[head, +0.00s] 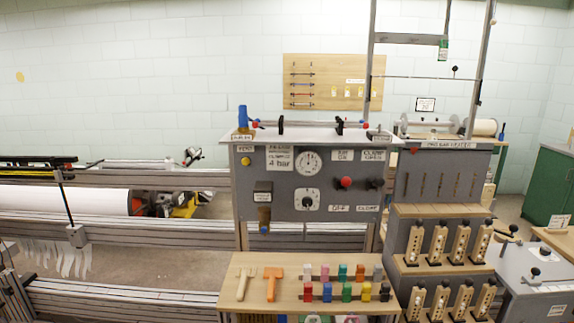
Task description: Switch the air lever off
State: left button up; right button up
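The grey control panel (240,205) stands in the middle of the head view. On its right half a lever with a red ball knob (346,182) sits between an upper label (343,155), which seems to end in "ON", and a lower label (339,208), which seems to read "OFF". The text is small, and I cannot tell which way the lever points. A dark knob (375,184) is just right of it, between two other labels. Neither of my grippers is in view.
Two round dials (308,162) are left of the lever. A wooden shelf (235,290) below holds two orange tools (271,283) and several coloured blocks (346,291). A stepped rack (404,220) stands close on the right. Machine rails (120,300) run left.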

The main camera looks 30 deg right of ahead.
aim_at(346, 181)
jog(key=z, duration=1.3)
